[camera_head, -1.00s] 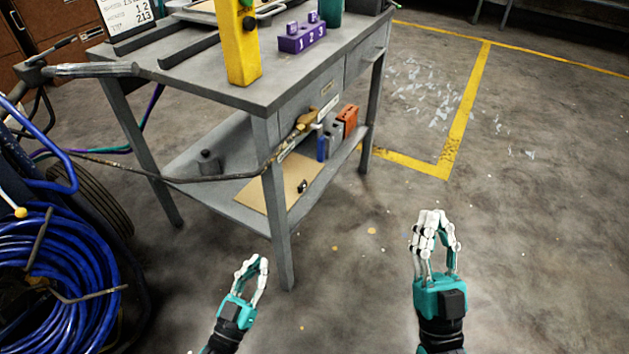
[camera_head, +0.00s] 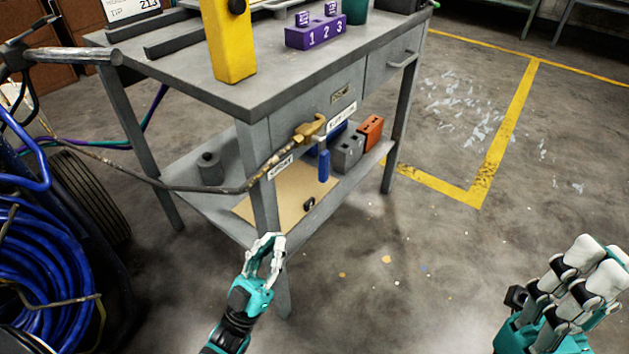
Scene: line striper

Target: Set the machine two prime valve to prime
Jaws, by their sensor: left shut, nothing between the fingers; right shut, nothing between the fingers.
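A brass fitting (camera_head: 311,129) with a blue handle (camera_head: 323,165) pointing down sits at the front of the grey workbench, at the end of a dark hose (camera_head: 165,184). I cannot tell whether it is the machine two prime valve. At the left edge is part of a wheeled machine with a coiled blue hose (camera_head: 42,262); no prime valve is clear on it. My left gripper (camera_head: 272,243) is shut and empty, low in front of the near bench leg, below the fitting. My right gripper (camera_head: 597,258) is shut and empty at the lower right, well away from the bench.
The workbench (camera_head: 270,85) carries a yellow block (camera_head: 228,45) and a purple 1-2-3 holder (camera_head: 318,33). Its lower shelf holds a cardboard sheet (camera_head: 285,195), a dark weight (camera_head: 209,168) and an orange box (camera_head: 370,131). The floor (camera_head: 400,280) between my grippers is clear.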

